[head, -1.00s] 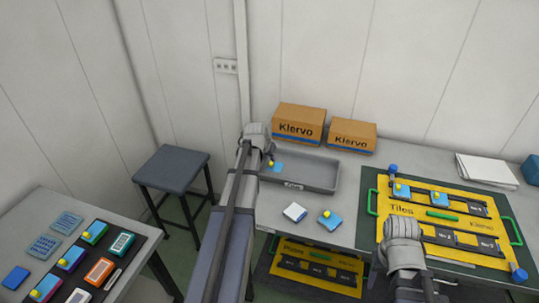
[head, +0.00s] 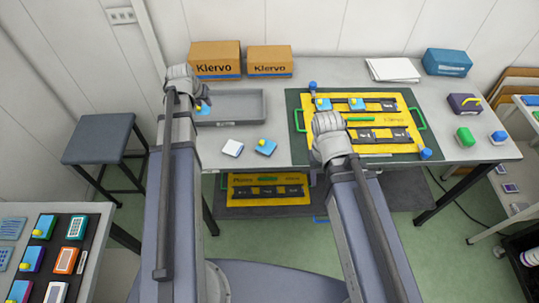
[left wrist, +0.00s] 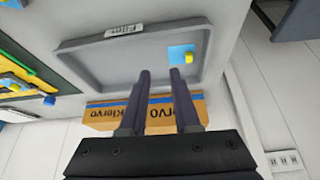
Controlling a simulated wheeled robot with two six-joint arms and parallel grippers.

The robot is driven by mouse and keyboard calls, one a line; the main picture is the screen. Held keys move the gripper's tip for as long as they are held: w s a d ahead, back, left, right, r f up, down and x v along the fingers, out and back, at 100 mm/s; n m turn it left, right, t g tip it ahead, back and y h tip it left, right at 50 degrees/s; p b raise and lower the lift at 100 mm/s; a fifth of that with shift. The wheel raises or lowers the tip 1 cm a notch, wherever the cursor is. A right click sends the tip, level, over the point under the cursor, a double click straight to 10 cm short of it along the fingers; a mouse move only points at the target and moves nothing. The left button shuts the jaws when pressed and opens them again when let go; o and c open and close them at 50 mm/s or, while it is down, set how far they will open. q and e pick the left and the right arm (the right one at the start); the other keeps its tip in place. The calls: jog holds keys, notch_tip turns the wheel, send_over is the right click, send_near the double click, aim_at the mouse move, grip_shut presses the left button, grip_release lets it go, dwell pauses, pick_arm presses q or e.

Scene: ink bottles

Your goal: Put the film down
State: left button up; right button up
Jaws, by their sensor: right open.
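A light-blue film with a yellow knob (head: 203,107) lies at the left end of the grey tray (head: 236,122). In the left wrist view the film (left wrist: 176,50) lies flat on the tray floor, near a corner, and the tray's rim bears a "Film" label (left wrist: 124,30). My left gripper (left wrist: 159,72) is above the tray with its two dark fingers apart and nothing between them. The film shows just past the fingertips. My left gripper (head: 190,95) partly covers the film in the head view. My right gripper (head: 328,138) is open over the yellow board's left part.
The yellow board (head: 365,106) lies right of the tray. A white-topped piece (head: 232,147) and a blue piece with a yellow knob (head: 265,147) lie in front of the tray. Two Klervo boxes (head: 215,60) stand behind it. A stool (head: 100,140) is at the left.

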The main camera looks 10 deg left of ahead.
pick_arm(q)
jog(key=s+d+f+m+g+h, duration=0.15)
jog(key=s+d, duration=0.25)
jog(key=d, duration=0.6)
jog(key=s+d+m+g+y, duration=0.15)
jog(key=s+d, duration=0.25)
jog(key=d, duration=0.6)
jog(key=s+d+m+g, duration=0.2)
jog(key=s+d, duration=0.9)
jog(key=s, duration=0.1)
jog(key=shift+s+f+m+g+y, duration=0.25)
jog(key=shift+f+m+g+y, duration=0.05)
jog(key=shift+f+g, duration=0.1)
jog(key=shift+d, duration=0.1)
